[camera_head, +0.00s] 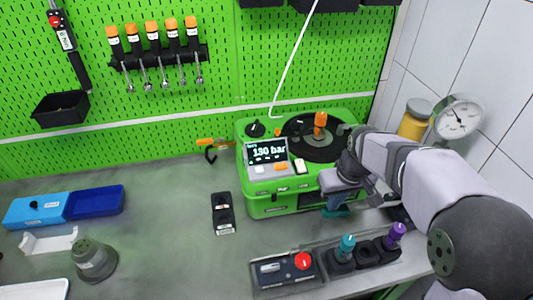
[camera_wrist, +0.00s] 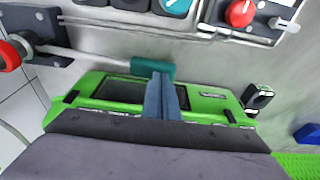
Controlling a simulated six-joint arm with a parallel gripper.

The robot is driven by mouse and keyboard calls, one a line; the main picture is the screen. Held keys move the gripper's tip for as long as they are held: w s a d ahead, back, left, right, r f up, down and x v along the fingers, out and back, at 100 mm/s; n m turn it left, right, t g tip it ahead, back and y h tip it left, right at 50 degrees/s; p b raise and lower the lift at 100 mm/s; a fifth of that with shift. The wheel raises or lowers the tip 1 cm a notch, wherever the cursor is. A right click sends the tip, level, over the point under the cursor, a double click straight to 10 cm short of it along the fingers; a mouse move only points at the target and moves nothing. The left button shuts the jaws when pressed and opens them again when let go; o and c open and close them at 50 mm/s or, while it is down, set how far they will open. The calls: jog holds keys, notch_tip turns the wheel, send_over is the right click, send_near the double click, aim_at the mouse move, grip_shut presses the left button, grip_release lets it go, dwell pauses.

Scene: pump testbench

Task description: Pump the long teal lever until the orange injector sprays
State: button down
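The green test bench (camera_head: 268,207) stands against the back wall, its display (camera_head: 267,151) reading 130 bar. The orange injector (camera_head: 320,121) stands upright over the dark round chamber on top; I see no spray. The long lever (camera_wrist: 100,58) is a grey rod with a teal grip (camera_wrist: 152,68), lying across the front of the bench in the wrist view. In the head view only its teal grip (camera_head: 336,212) shows, below my gripper (camera_head: 345,197). In the wrist view my gripper (camera_wrist: 160,78) has its fingers together, tips at the teal grip; contact is unclear.
A black device (camera_head: 223,213) lies left of the bench. A pressure gauge (camera_head: 459,117) is at right. The middle-left bench top is mostly clear.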

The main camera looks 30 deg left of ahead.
jog(key=shift+w+d+r+p, duration=0.15)
jog(key=shift+r+p, duration=0.85)
jog(key=shift+r, duration=0.35)
jog(key=shift+w+d+r+p, duration=0.1)
jog(key=shift+r+p, duration=0.9)
jog(key=shift+r, duration=0.35)
jog(key=shift+f, duration=0.15)
jog(key=shift+s+a+f+b, duration=0.1)
jog(key=shift+f+b, duration=0.7)
jog(key=shift+f, duration=0.3)
jog(key=shift+s+a+f+b, duration=0.1)
jog(key=shift+f+b, duration=0.65)
jog(key=shift+f, duration=0.35)
jog(key=shift+w+d+r+p, duration=0.1)
jog(key=shift+w+r+p, duration=0.05)
jog(key=shift+r+p, duration=0.95)
jog(key=shift+w+d+r+p, duration=0.1)
jog(key=shift+r+p, duration=0.8)
jog(key=shift+r, duration=0.4)
notch_tip(320, 180, up, 6)
jog(key=p, duration=0.5)
